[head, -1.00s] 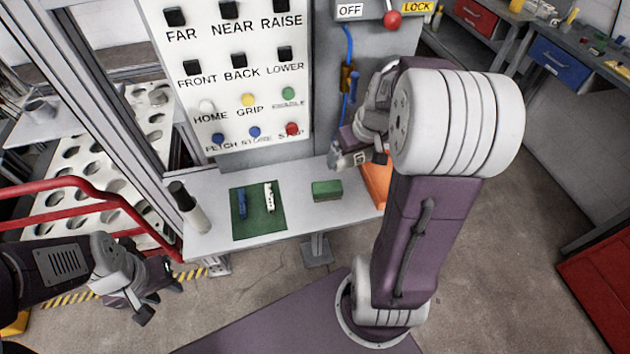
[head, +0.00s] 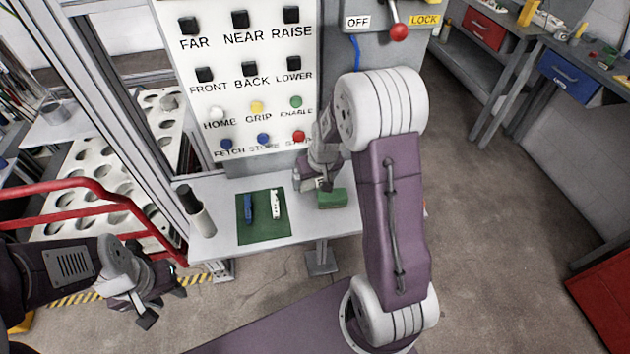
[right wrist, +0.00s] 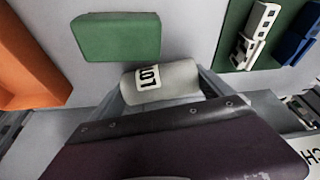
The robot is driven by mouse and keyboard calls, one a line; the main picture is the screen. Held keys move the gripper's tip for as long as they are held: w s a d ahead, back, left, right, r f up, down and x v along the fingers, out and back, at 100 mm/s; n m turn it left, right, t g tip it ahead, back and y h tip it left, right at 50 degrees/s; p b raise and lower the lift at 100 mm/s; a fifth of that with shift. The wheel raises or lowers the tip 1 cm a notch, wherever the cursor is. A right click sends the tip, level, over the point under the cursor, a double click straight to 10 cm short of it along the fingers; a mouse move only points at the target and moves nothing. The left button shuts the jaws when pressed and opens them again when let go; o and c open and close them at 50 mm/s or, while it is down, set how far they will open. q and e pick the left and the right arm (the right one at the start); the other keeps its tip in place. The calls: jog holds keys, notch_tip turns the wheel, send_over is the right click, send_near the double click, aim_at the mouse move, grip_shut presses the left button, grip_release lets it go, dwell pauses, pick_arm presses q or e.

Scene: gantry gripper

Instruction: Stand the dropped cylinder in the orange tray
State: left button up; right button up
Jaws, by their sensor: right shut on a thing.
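My right gripper (head: 312,184) is shut on a pale cylinder with a black-lettered label, which shows between the fingers in the right wrist view (right wrist: 176,80). In the head view it is over the bench beside the green block, and the cylinder is mostly hidden there. The cylinder looks like it lies across the fingers; its height above the bench is unclear. The orange tray (right wrist: 30,60) is at the left of the right wrist view; in the head view my right arm hides it. My left gripper (head: 162,302) is open and empty, off the bench at lower left.
A green block (head: 332,199) sits on the bench (head: 290,237). A green mat (head: 262,232) holds a blue piece (head: 248,206) and a white piece (head: 276,204). A white bottle-like object with a dark top (head: 196,212) stands left. A button panel (head: 245,85) rises behind.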

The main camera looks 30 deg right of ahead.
jog(key=shift+f, duration=0.45)
jog(key=shift+f, duration=0.1)
jog(key=o, duration=1.7)
